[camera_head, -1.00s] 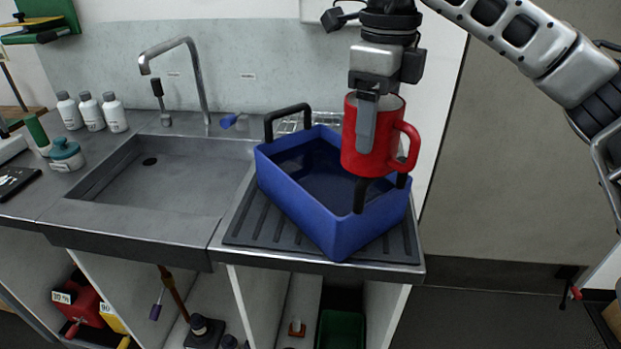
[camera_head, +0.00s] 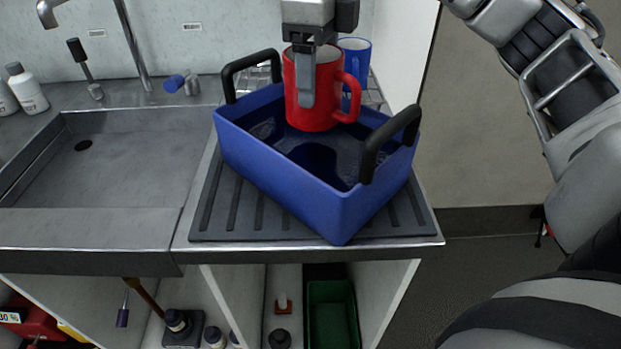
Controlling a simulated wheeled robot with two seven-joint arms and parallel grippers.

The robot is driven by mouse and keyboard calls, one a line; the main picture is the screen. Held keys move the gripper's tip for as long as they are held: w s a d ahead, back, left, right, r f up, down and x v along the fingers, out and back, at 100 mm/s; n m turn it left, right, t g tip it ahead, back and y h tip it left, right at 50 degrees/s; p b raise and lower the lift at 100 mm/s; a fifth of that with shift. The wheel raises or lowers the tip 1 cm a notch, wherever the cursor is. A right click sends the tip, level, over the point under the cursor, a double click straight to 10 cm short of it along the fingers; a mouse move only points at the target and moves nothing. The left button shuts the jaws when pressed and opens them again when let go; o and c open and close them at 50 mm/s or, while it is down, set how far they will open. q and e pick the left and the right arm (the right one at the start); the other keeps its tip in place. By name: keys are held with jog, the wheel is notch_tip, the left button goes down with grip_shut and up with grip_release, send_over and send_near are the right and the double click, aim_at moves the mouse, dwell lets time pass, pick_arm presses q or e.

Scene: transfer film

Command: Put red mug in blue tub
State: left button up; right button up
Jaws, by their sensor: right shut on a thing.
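The red mug (camera_head: 327,100) is upright, over the back part of the blue tub (camera_head: 285,183). My right gripper (camera_head: 305,90) is shut on the mug, with one grey finger in front of its wall. The mug's base overlaps the tub's opening, and I cannot tell whether it touches the tub floor. The tub stands on the ribbed drainboard, with a black handle at each end. A dark liquid-like surface or shadow shows inside it. My left gripper is not in view.
A blue mug (camera_head: 354,62) stands behind the tub on a rack. The sink (camera_head: 120,160) with its tap (camera_head: 133,45) lies to the left. White bottles (camera_head: 28,90) stand at the far left. A green bin (camera_head: 332,315) sits on the shelf below.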

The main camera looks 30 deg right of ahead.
aim_at(318, 112)
jog(key=shift+s+f, duration=0.1)
jog(key=shift+f, duration=0.45)
notch_tip(318, 112, down, 5)
notch_tip(318, 112, down, 4)
jog(key=shift+f, duration=0.1)
jog(key=shift+f, duration=0.2)
jog(key=o, duration=1.2)
jog(key=shift+r, duration=0.1)
